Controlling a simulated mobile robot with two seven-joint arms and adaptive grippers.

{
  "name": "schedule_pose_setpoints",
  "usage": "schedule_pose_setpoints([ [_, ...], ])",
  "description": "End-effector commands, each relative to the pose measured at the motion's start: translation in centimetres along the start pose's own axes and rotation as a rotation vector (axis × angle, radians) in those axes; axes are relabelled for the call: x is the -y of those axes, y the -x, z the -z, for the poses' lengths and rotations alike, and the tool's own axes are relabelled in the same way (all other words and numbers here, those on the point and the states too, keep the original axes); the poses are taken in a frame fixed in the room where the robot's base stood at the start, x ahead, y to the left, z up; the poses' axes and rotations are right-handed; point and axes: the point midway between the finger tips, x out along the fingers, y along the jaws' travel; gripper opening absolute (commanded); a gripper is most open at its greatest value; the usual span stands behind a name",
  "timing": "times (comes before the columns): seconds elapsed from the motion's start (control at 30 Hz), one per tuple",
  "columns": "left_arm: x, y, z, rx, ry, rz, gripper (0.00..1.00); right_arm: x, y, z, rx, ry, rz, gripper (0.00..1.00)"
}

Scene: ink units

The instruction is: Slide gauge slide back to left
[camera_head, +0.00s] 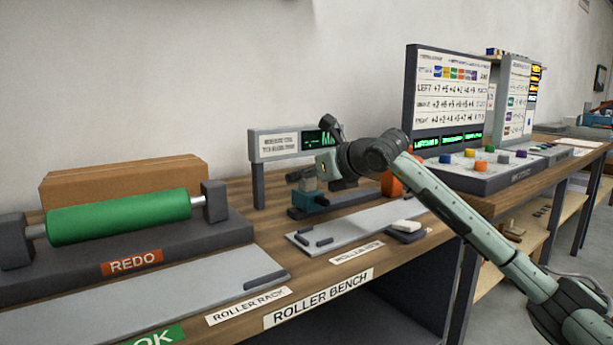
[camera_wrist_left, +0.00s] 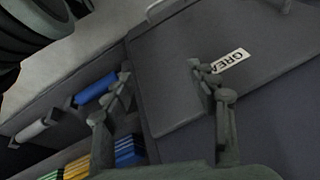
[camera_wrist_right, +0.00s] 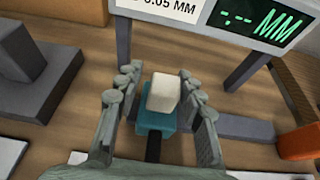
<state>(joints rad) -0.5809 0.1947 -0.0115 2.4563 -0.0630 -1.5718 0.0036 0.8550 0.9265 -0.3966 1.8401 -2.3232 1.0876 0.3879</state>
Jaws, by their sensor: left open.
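The gauge has a teal slide (camera_head: 309,201) on a dark rail (camera_head: 345,199) on the bench. The slide sits at the rail's left end; the rail runs on to its right. In the right wrist view the teal slide (camera_wrist_right: 155,120) carries a white knob (camera_wrist_right: 164,92). My right gripper (camera_head: 308,175) is over the slide. Its fingers (camera_wrist_right: 160,82) are apart, one each side of the knob, with a gap visible at the left. The gauge display (camera_wrist_right: 258,22) shows dashes and MM. My left gripper (camera_wrist_left: 163,82) is open and empty, away from the gauge.
A green roller (camera_head: 120,216) lies in a dark stand at the left. An orange object (camera_wrist_right: 298,143) stands right of the rail. A blue roller (camera_wrist_left: 97,88) shows near my left gripper.

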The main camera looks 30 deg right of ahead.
Motion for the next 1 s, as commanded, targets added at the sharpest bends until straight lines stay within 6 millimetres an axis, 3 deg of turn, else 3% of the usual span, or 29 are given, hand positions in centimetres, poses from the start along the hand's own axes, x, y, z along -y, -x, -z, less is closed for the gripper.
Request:
schedule_pose_setpoints([
  [0.23, 0.0, 0.1, 0.1, -0.004, 0.0, -0.001, 0.58, 0.1, 0.1, 0.0, 0.0, 0.0, 0.001, 0.36],
  [0.37, 0.0, 0.0, 0.1, -0.003, 0.0, -0.001, 0.58, 0.2, 1.2, 0.0, 0.001, 0.001, 0.003, 0.36],
  [0.8, 0.0, 0.0, 0.0, -0.001, 0.0, -0.001, 0.58, 0.1, 9.8, 0.1, -0.001, 0.003, 0.004, 0.36],
  [1.0, 0.0, 0.0, 0.0, -0.001, 0.0, 0.0, 0.58, 0.0, 11.7, 0.1, -0.001, 0.001, 0.001, 0.36],
])
